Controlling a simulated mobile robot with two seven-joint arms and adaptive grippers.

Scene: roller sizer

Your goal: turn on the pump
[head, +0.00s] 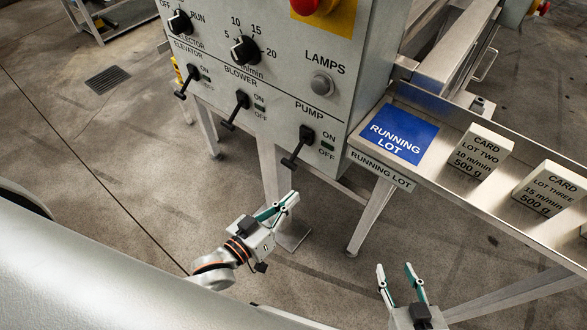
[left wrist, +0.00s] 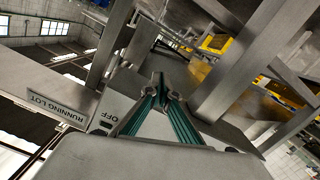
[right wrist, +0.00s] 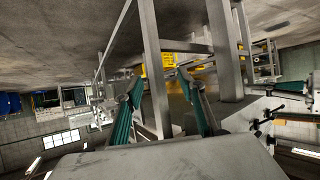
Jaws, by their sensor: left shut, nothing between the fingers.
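The pump switch (head: 298,147) is a black lever at the lower right of the grey control panel (head: 285,85) in the head view. Its handle slants down and left, with ON printed above OFF beside it. My left gripper (head: 289,199) is shut and empty, below the pump lever and apart from it. Its fingertips meet in the left wrist view (left wrist: 161,78), where an OFF label (left wrist: 119,140) shows on the panel. The pump lever cannot be made out there. My right gripper (head: 395,267) is open and empty, lower right; its spread fingers show in the right wrist view (right wrist: 158,85).
The blower lever (head: 236,110) and elevator lever (head: 188,80) sit left of the pump lever, handles also down. A red button (head: 306,5) is above. A metal shelf (head: 445,178) with cards and a blue running-lot patch juts out at right. Panel legs stand below.

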